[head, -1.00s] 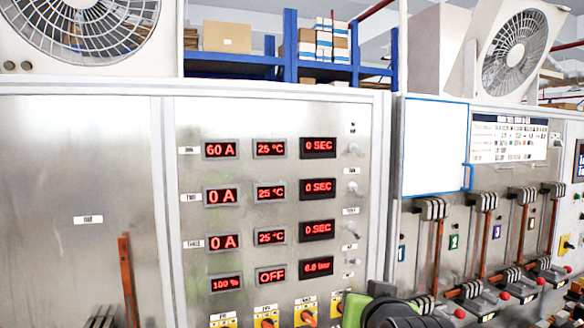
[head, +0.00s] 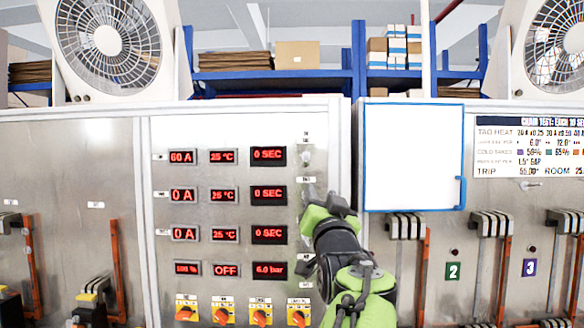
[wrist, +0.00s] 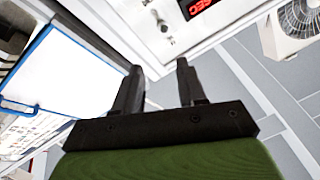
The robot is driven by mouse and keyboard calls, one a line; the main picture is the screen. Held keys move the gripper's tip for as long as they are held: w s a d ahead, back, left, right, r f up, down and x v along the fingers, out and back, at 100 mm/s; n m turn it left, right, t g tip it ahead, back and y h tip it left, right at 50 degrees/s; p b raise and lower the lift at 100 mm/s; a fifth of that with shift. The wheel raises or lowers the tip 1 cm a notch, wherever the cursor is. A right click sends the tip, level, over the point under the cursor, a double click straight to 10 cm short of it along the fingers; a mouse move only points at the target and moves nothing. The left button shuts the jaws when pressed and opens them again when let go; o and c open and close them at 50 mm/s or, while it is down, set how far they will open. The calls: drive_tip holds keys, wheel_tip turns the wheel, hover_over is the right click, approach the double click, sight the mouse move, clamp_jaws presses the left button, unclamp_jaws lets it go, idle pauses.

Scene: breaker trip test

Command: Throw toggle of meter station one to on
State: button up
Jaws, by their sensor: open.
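The toggle of meter station one (head: 306,158) is a small silver lever at the right end of the top meter row, which reads 60 A (head: 182,157), 25 °C and 0 SEC (head: 268,155). Its position is too small to tell. My gripper (head: 320,196), green and black, is in front of the panel's right side, below that toggle and apart from it. It hides the toggles of the lower rows. In the wrist view, my gripper (wrist: 159,70) has its two dark fingers spread with nothing between; a silver toggle (wrist: 163,22) beside a red SEC display (wrist: 197,8) lies beyond the tips.
Orange rotary knobs (head: 263,315) line the panel's bottom. A blue-framed white board (head: 413,157) is close on the right, above breaker levers (head: 405,227) with orange bars. Fans (head: 108,42) stand on top. Space in front of the upper panel is clear.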

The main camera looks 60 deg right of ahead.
sight(307, 164)
drive_tip(key=p+x, duration=0.3)
drive_tip(key=x, duration=0.2)
drive_tip(key=p+x, duration=0.2)
drive_tip(key=x, duration=0.3)
drive_tip(key=w+p+x, duration=0.1)
drive_tip(key=p+x, duration=0.2)
drive_tip(key=x, duration=0.2)
drive_tip(key=shift+w+a+r+p, duration=0.15)
drive_tip(key=shift+r+p, duration=0.15)
drive_tip(key=shift+d, duration=0.2)
drive_tip(key=shift+f, duration=0.1)
drive_tip(key=shift+c, duration=0.2)
clamp_jaws()
